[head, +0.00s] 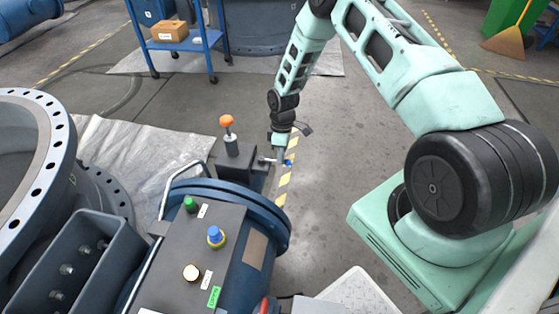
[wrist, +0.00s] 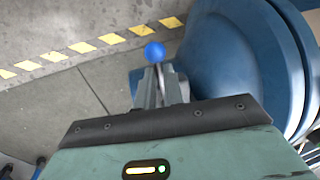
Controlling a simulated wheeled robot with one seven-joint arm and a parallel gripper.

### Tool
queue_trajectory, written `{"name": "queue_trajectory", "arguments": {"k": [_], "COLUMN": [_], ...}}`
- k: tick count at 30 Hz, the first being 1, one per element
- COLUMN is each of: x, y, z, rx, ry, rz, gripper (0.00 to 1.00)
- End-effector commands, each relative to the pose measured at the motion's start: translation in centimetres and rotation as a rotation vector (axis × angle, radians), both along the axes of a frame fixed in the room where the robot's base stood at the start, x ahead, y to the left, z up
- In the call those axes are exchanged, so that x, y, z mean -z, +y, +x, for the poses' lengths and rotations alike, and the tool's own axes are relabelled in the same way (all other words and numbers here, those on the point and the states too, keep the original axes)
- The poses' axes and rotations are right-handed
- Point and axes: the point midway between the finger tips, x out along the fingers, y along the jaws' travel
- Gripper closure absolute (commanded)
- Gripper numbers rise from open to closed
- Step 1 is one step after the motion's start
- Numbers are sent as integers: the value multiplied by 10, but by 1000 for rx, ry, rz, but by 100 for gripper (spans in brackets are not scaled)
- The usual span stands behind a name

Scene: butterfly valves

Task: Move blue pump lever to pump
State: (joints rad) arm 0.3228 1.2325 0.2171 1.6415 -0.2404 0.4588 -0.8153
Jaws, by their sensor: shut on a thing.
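The blue pump lever shows as a small blue ball (head: 288,162) beside my gripper (head: 281,155) in the head view. In the wrist view the blue ball (wrist: 154,51) stands out just past the fingertips of my gripper (wrist: 159,80). The fingers are shut on the lever, and they hide most of its shaft. A dark block, which looks like the pump (head: 236,163), carries a post with an orange knob (head: 226,121) and lies just left of the gripper. I cannot tell whether the lever touches the block.
A blue cart (head: 185,42) is at the back. Open floor lies to the right.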

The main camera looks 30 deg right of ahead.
Motion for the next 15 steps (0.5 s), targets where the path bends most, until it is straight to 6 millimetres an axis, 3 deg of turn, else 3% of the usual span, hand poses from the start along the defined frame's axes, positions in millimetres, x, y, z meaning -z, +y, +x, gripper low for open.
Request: {"name": "queue_trajectory", "arguments": {"k": [15], "x": [1], "y": [-13], "z": [24], "rx": [-397], "ry": [0], "rz": [-2], "gripper": [100]}}
